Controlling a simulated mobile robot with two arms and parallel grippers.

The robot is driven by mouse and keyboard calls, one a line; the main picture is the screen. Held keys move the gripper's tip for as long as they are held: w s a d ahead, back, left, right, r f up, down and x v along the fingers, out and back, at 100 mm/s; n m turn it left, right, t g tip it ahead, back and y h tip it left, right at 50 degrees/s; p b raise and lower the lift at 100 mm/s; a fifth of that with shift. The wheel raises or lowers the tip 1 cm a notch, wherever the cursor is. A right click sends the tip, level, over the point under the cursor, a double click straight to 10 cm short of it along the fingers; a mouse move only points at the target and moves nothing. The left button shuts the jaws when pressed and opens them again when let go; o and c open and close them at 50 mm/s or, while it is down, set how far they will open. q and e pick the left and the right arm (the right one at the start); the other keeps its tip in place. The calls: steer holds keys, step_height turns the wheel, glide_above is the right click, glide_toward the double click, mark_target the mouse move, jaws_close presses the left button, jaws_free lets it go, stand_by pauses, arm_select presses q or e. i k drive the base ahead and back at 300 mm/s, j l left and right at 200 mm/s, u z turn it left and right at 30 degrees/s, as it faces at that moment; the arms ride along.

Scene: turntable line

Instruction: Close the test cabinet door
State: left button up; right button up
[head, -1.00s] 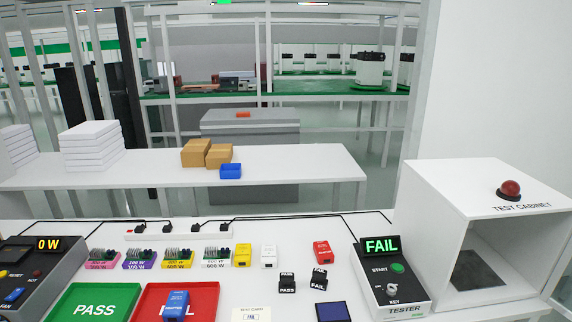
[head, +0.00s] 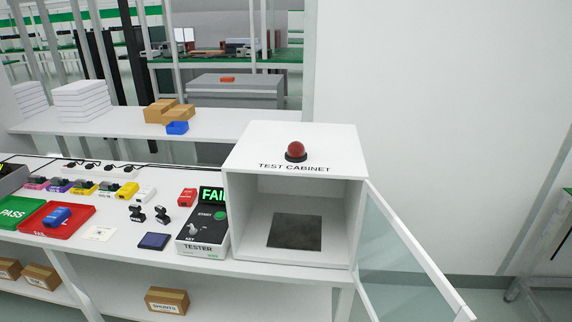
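The white test cabinet (head: 296,172) stands at the right end of the white table in the head view. Its interior is empty apart from a dark square mat (head: 295,231) on its floor. A red dome (head: 296,151) sits on its top. The cabinet door (head: 412,255), a clear pane in a white frame, is hinged at the cabinet's right side. It stands wide open, swung out towards the front right, past the table's end. Neither of my grippers is in view.
The tester (head: 204,234) stands against the cabinet's left side and shows a green FAIL sign. Two black stamps (head: 161,215), a dark blue pad (head: 153,241) and a red tray (head: 57,219) lie further left. Open floor shows to the right of the door.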

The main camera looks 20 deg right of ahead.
mark_target(464, 313)
steer(key=l, duration=0.5)
steer(key=k+l, duration=0.15)
steer(key=l, duration=0.35)
steer(key=l+u, duration=0.1)
steer(key=l, duration=0.4)
steer(key=k+l, duration=0.15)
steer(key=l, duration=0.35)
